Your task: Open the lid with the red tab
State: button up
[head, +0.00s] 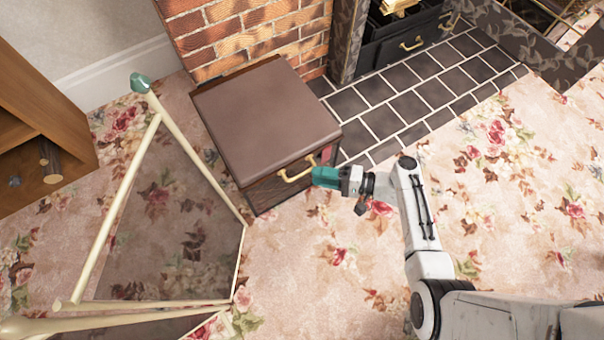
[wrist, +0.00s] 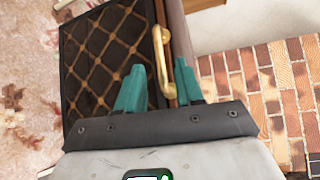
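A box with a brown lid (head: 265,115) stands on the floor beside the brick wall. A brass handle (head: 297,170) is on the lid's front edge, near its right corner. A small red patch (head: 326,155) shows just under that corner; I cannot tell whether it is the tab. The lid looks shut. My gripper (head: 316,177) is at the handle's right end. In the wrist view, the teal fingers of my gripper (wrist: 159,68) are apart, with the handle (wrist: 162,60) appearing between them. The box's lattice-patterned side (wrist: 105,55) shows at left there.
A cream-framed screen with dark mesh (head: 170,215) stands left of the box. The brick wall (head: 245,35) rises behind it. Dark hearth tiles (head: 410,95) lie to the right. A wooden shelf (head: 40,125) is at far left. Flowered carpet (head: 500,210) is open at right.

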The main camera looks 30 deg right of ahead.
aim_at(302, 173)
jog(key=b+x, duration=0.1)
jog(key=x, duration=0.5)
grip_shut()
dwell(0.6)
